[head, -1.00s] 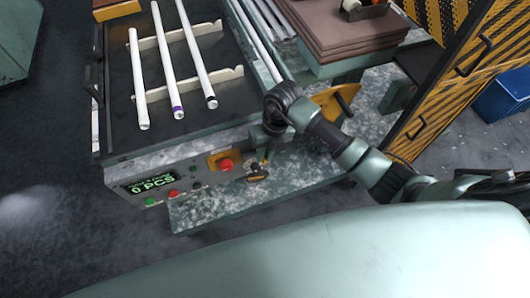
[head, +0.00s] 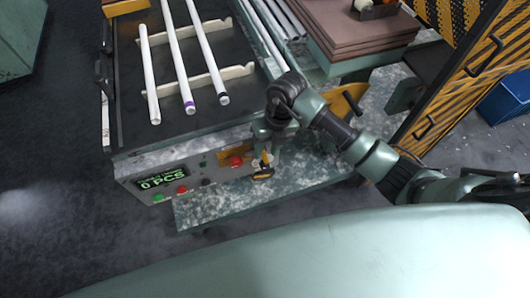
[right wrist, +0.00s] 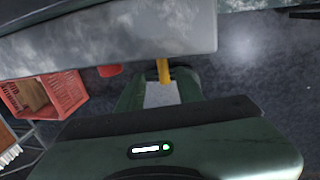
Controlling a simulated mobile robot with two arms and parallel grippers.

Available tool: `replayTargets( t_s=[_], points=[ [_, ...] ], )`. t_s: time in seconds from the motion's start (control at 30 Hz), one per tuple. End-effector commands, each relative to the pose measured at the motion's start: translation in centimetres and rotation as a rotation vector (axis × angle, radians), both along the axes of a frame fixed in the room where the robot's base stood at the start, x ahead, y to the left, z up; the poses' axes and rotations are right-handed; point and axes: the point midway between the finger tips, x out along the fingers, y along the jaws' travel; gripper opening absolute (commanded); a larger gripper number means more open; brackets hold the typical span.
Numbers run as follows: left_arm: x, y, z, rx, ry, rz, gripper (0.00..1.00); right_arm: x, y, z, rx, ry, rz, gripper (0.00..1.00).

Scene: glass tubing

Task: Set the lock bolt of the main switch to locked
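The machine's front panel (head: 205,172) carries a black and brass switch handle (head: 263,174) at its right end, which looks like the main switch. My right gripper (head: 262,154) points down right at this handle and covers part of it. In the right wrist view, my right gripper's two green fingers (right wrist: 161,92) stand apart. A thin yellow bar (right wrist: 163,70) shows in the gap between them, under the grey machine edge; I cannot tell if the fingers touch it. The lock bolt cannot be made out clearly. My left gripper is out of view.
A red button on a yellow plate (head: 237,161) sits just left of the handle. A green display (head: 162,182) and small buttons are farther left. A grey speckled shelf (head: 230,205) juts out below. White tubes (head: 183,70) lie on the rack above. A red crate (right wrist: 45,95) shows in the wrist view.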

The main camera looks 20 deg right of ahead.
Motion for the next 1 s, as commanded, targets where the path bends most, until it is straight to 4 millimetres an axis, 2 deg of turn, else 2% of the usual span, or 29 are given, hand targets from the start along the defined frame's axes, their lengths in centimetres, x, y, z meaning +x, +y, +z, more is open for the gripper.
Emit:
replayTargets(
  t_s=[0.2,0.33,0.93,1.0],
  points=[
    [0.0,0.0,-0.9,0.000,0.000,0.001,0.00,0.2,-0.5,3.7,0.000,-0.006,0.003,0.36],
    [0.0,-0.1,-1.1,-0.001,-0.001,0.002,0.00,0.1,-0.6,5.0,0.000,-0.003,0.003,0.36],
    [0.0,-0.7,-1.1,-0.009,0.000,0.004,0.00,0.0,-0.7,5.5,0.001,-0.001,0.003,0.36],
    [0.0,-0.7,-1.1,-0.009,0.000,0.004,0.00,0.0,-0.2,5.5,0.019,-0.003,0.007,0.36]
  ],
)
